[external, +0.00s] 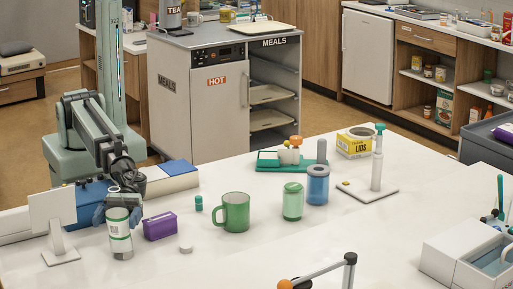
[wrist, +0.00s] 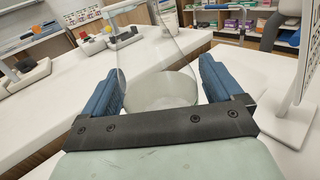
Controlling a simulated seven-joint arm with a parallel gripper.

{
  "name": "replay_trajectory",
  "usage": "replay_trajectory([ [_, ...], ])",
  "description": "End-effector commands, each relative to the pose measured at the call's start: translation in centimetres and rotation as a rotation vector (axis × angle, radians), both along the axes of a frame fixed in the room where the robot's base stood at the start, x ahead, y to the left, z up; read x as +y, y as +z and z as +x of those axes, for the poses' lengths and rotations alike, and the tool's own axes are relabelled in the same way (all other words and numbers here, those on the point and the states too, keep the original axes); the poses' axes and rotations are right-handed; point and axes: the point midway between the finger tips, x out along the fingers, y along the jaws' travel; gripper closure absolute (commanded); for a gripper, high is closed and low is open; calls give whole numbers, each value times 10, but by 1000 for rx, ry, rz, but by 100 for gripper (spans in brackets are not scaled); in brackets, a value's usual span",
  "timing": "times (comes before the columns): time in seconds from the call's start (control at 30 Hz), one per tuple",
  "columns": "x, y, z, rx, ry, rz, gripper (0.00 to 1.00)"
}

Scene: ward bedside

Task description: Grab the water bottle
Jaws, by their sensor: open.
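A clear bottle with a white and green label (external: 120,236) stands upright on the white table at the left; it looks like the water bottle. My gripper (external: 118,211) is open around its upper part, with one blue finger on each side. In the wrist view the see-through bottle (wrist: 160,92) stands between the two open fingers of my gripper (wrist: 158,84). A gap seems to show beside the fingers; contact cannot be told. My gripper partly hides the bottle's top in the external view.
A purple box (external: 160,226) and a small white cap (external: 186,245) stand close to the bottle's right. A white stand (external: 55,222) is close on its left. A green mug (external: 234,212), green jar (external: 293,202) and blue jar (external: 317,186) stand further right.

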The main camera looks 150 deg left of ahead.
Motion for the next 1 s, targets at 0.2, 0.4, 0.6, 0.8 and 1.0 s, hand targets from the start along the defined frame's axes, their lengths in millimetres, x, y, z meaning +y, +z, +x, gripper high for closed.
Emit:
replay_trajectory([
  [0.2,-2,0,2,0,0,0,7],
  [0.4,-1,0,1,0,0,0,23],
  [0.6,-1,0,1,0,0,0,42],
  [0.8,-2,0,1,0,0,0,61],
  [1.0,-1,0,1,0,0,0,73],
])
